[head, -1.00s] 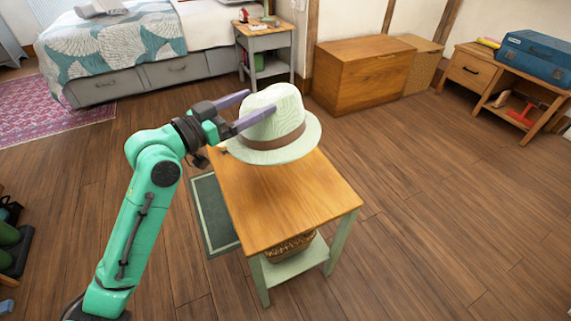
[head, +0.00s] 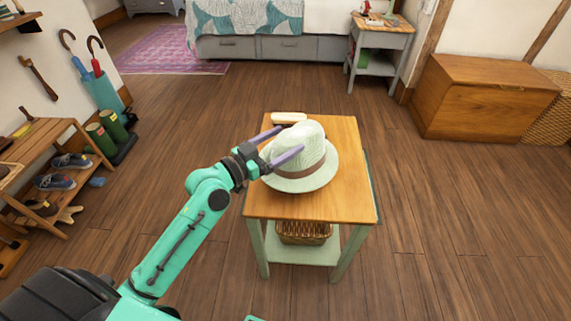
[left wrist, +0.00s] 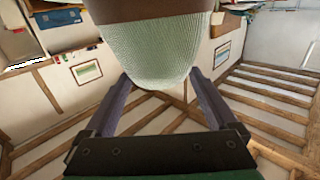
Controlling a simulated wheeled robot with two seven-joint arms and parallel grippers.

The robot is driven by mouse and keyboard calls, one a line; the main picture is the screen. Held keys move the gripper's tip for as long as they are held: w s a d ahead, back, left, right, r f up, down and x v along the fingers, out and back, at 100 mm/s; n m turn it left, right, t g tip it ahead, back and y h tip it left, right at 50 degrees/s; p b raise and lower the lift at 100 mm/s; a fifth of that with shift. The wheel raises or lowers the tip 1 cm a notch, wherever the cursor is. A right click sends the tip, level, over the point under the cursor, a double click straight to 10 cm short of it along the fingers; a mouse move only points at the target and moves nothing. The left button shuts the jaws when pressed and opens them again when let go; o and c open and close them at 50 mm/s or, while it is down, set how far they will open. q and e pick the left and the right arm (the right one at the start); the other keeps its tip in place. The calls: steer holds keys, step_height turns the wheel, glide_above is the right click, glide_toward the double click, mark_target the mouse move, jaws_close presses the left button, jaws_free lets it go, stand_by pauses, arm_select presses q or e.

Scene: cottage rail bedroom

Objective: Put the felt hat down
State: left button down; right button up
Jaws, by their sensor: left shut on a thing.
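The pale green felt hat (head: 309,137) has a brown band and its crown points up. It is over the left-middle part of a small wooden-topped table (head: 345,195). I cannot tell whether its brim touches the top. My left gripper (head: 291,139) is shut on the crown, with one purple finger on each side. In the left wrist view the crown (left wrist: 160,45) sits between the fingers (left wrist: 160,76), with the brown band above.
A pale, brush-like object (head: 289,118) lies at the table's back edge. A wicker basket (head: 303,232) stands on its lower shelf. The front of the tabletop is bare. A shoe rack (head: 50,165) and umbrella stand (head: 104,92) are at left, a wooden chest (head: 480,98) at right.

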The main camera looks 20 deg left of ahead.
arm_select(q)
step_height(320, 180, down, 6)
steer(key=shift+a+f+b, duration=0.1)
steer(key=shift+f+b, duration=0.1)
steer(key=shift+b, duration=0.85)
steer(key=shift+f, duration=0.1)
arm_select(e)
steer(key=w, duration=0.3)
steer(key=w+a+r, duration=0.1)
steer(key=w, duration=0.1)
steer(key=shift+w+r, duration=0.1)
steer(key=shift+w, duration=0.05)
arm_select(q)
jaws_free()
